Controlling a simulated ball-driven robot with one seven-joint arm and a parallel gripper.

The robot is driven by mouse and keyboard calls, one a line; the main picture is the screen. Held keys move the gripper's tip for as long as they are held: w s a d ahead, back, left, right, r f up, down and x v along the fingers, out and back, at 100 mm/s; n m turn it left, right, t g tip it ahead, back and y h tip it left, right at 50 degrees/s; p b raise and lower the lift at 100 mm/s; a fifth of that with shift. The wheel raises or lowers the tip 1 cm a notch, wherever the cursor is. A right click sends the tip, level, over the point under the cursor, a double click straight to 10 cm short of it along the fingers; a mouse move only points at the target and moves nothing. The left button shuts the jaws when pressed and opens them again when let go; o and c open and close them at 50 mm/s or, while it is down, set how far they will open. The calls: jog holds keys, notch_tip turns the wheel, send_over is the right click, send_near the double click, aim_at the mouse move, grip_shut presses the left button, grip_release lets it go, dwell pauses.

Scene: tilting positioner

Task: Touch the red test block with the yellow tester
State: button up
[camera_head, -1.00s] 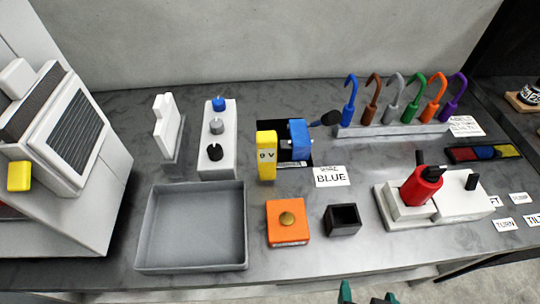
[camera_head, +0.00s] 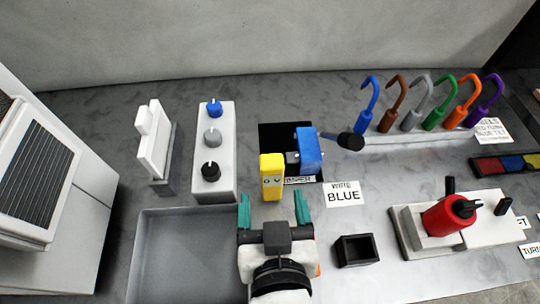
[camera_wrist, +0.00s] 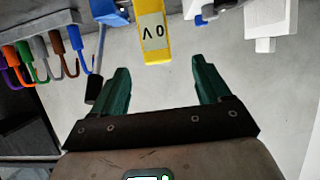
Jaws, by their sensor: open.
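The yellow tester (camera_head: 272,180), labelled 0 V, stands upright in front of the blue unit. In the wrist view the tester (camera_wrist: 153,30) is upside down beyond my fingertips. My gripper (camera_head: 271,195) is open, with its green fingers on either side of the tester's lower part in the head view. The wrist view shows clear space between the gripper's fingers (camera_wrist: 158,70), and the tester is not gripped. An orange-red block (camera_head: 318,270) shows only as a sliver beside my wrist, which hides the rest. A red cylinder (camera_head: 448,216) sits on a white fixture at the right.
A grey tray (camera_head: 185,212) lies left of my gripper. A white panel with knobs (camera_head: 228,150) stands behind it. A blue unit (camera_head: 309,150) is close behind the tester. A black open box (camera_head: 356,250) is to the right. Coloured hooks (camera_head: 418,100) line the back right.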

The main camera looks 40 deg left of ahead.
aim_at(268, 172)
jog(key=x, duration=0.5)
jog(key=shift+w+a+r, duration=0.1)
jog(key=shift+a+r, duration=0.1)
jog(key=shift+a, duration=0.1)
jog(key=shift+w+d+p+x, duration=0.15)
jog(key=shift+p+x, duration=0.25)
jog(key=shift+x, duration=1.15)
jog(key=shift+w+d+p+x, duration=0.15)
jog(key=shift+p+x, duration=0.25)
jog(key=shift+x, duration=1.15)
jog(key=shift+f, duration=0.1)
jog(key=shift+s, duration=0.1)
jog(key=shift+c, duration=0.3)
grip_shut()
